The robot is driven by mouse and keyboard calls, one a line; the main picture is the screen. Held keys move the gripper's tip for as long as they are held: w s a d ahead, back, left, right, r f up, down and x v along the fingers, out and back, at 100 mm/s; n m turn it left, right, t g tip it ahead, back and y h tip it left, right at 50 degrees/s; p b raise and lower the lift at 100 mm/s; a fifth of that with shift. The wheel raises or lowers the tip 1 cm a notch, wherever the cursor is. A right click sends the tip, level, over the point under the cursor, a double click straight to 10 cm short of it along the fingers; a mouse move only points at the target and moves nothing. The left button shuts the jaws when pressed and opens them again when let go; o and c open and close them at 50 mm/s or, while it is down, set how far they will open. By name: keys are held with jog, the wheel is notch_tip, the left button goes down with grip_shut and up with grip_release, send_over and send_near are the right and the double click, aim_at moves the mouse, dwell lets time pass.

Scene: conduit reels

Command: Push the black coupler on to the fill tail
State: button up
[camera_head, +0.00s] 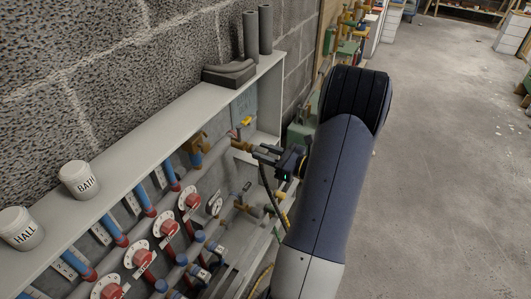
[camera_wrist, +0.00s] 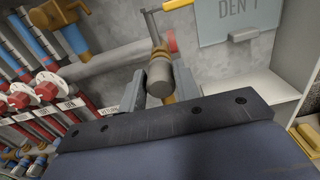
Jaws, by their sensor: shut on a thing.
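My gripper (camera_head: 265,155) reaches left into the open cabinet at its far end, near a brass fitting (camera_head: 241,145) on the grey pipe, which looks like the fill tail. In the wrist view, my gripper (camera_wrist: 160,88) is shut on a short dark grey cylinder (camera_wrist: 159,72), which I take for the black coupler. Its round end faces the camera. Brass shows just beyond and beside it. The cylinder lines up roughly with the fitting, but its far end is hidden, so I cannot tell whether they touch or overlap.
A dark hose (camera_head: 266,184) hangs below my gripper. Red valve dials (camera_head: 166,226) and blue-capped pipes fill the cabinet at left. White tubs marked BATH (camera_head: 79,180) and HALL (camera_head: 20,229) stand on its top ledge. A DEN 1 plate (camera_wrist: 232,18) is behind.

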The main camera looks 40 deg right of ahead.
jog(key=shift+w+a, duration=0.15)
jog(key=shift+w, duration=0.1)
dwell(1.0)
jog(key=o, duration=1.2)
jog(key=v, duration=1)
jog(key=shift+s, duration=0.3)
jog(key=x, duration=1)
jog(key=shift+w, duration=0.3)
